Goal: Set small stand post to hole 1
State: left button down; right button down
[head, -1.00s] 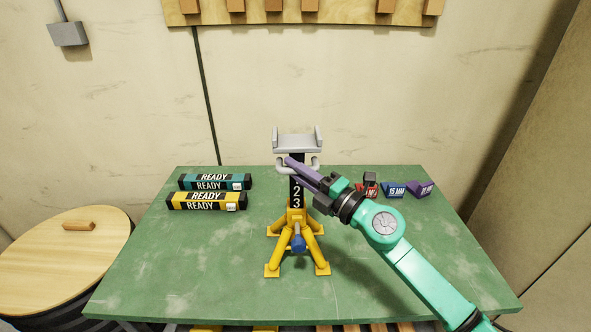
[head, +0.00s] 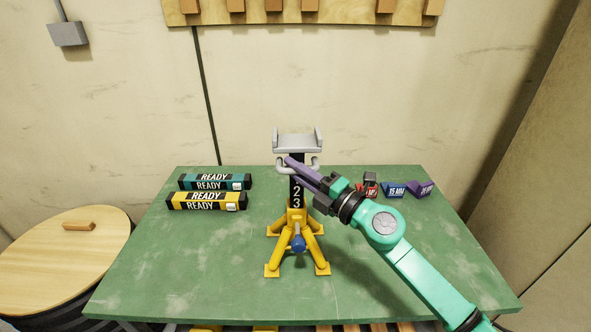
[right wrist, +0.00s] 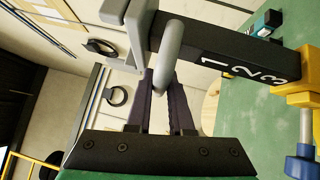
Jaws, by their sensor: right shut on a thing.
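The small stand (head: 296,222) has a yellow splayed-leg base and stands upright on the green table. Its black post (head: 297,190) rises from the yellow collar, with a grey forked head (head: 297,141) on top. The numbers 2 and 3 show above the collar; the right wrist view shows 1, 2 and 3 on the post (right wrist: 235,62), with 3 nearest the collar (right wrist: 295,92). A blue-ended pin (head: 298,243) is at the base's front; how deep it sits is unclear. My right gripper (head: 291,169) is shut on the post's grey side handle (right wrist: 169,55). My left gripper is out of view.
Teal (head: 215,182) and yellow (head: 207,201) READY boxes lie left of the stand. Red (head: 367,190), blue (head: 394,190) and purple (head: 421,188) blocks sit at the back right. The table's (head: 190,270) front left is clear. A round wooden-topped drum (head: 60,255) stands left.

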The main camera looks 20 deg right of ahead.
notch_tip(320, 180, down, 9)
jog(key=b, duration=0.7)
jog(key=shift+r, duration=0.2)
jog(key=shift+s+a, duration=0.1)
jog(key=c, duration=0.9)
grip_release()
jog(key=shift+o, duration=0.4)
